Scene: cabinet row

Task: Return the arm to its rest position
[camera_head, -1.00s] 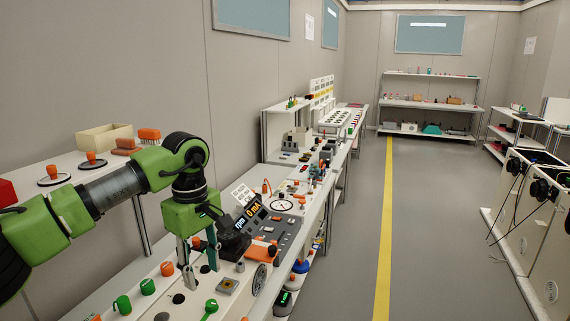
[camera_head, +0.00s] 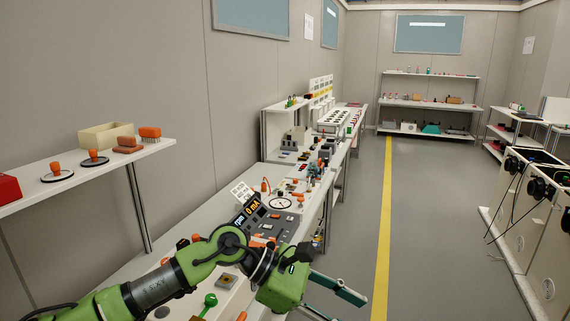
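My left arm is green and black and comes in from the lower left. Its gripper (camera_head: 341,304) reaches past the front edge of the bench (camera_head: 220,210) and points to the lower right over the grey floor. My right gripper is not in view.
A meter with a lit display (camera_head: 249,213) stands just behind the arm. The aisle with a yellow line (camera_head: 384,230) is clear.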

